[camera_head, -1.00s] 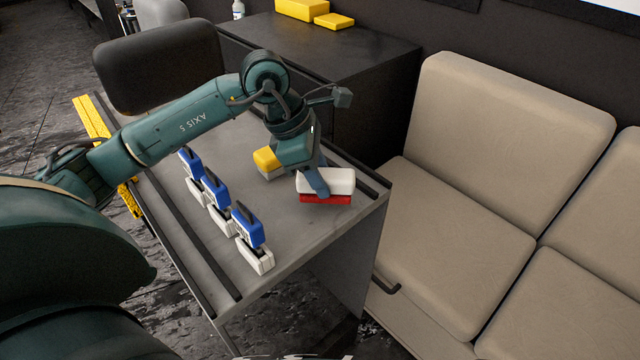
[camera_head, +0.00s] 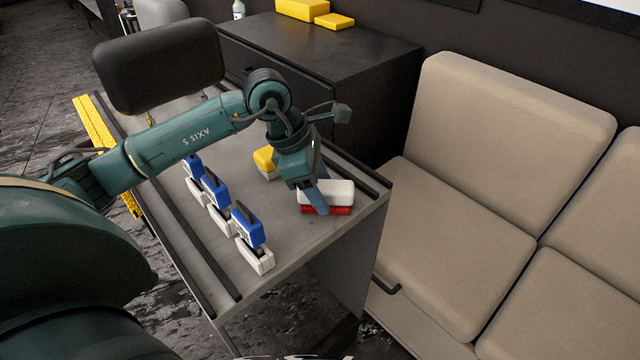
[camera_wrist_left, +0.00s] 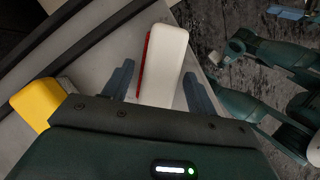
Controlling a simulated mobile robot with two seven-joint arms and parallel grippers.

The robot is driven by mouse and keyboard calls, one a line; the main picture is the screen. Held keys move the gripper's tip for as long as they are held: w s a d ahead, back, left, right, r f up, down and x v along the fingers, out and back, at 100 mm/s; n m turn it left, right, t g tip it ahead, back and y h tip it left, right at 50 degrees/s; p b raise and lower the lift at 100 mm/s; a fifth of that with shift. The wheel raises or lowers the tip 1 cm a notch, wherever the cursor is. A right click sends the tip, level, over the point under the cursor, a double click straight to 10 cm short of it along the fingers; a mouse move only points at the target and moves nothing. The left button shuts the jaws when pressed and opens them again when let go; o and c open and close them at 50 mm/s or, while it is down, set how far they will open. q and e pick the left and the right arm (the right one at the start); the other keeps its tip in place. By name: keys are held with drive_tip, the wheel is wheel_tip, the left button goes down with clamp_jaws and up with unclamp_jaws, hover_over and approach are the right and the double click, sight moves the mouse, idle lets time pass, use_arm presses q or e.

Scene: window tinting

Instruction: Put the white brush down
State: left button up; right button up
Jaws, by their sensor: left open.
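The white brush (camera_head: 340,192), a white block with a red underside, sits at the near right corner of the grey cart top (camera_head: 290,232). My left gripper (camera_head: 322,198) is over it, pointing down, with one blue-grey finger crossing its near side. In the left wrist view, the brush (camera_wrist_left: 166,62) stands between the two spread fingers of my left gripper (camera_wrist_left: 158,80), with a gap visible on each side. The gripper is open.
Several blue-and-white tools (camera_head: 248,230) stand in a row on the cart, left of the brush. A yellow-and-white block (camera_head: 265,160) is just behind my gripper. A dark rail (camera_head: 365,176) edges the cart's far side. A beige seat (camera_head: 450,240) is to the right.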

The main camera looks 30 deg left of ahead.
use_arm(q)
drive_tip(key=v, duration=1.2)
drive_tip(key=shift+r, duration=0.2)
drive_tip(key=shift+d+f, duration=0.1)
